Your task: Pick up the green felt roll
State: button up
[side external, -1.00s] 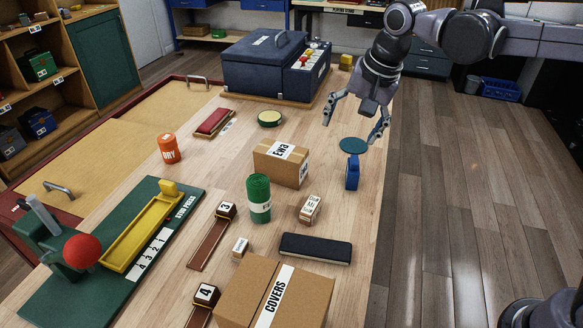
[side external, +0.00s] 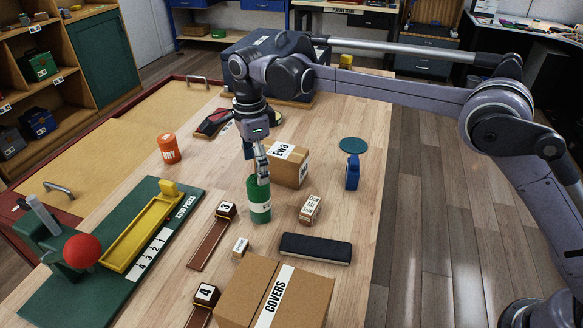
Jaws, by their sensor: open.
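The green felt roll (side external: 259,203) stands upright on the wooden table, with a white label band near its lower part. My gripper (side external: 256,170) points down right at the top of the roll. One finger shows in front of the roll's top edge. The other finger is mostly hidden behind it or behind the roll, so I cannot tell whether the fingers touch the roll. The gripper is open.
A cardboard box marked Ewa (side external: 288,168) stands close behind and right of the roll. A small labelled block (side external: 310,208), a black bar (side external: 316,248) and the COVERS box (side external: 272,290) lie nearer. An orange roll (side external: 169,148) stands to the left.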

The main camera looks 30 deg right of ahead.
aim_at(259, 195)
notch_tip(259, 195, down, 10)
jog(key=shift+d+f, duration=0.1)
jog(key=c, duration=1.3)
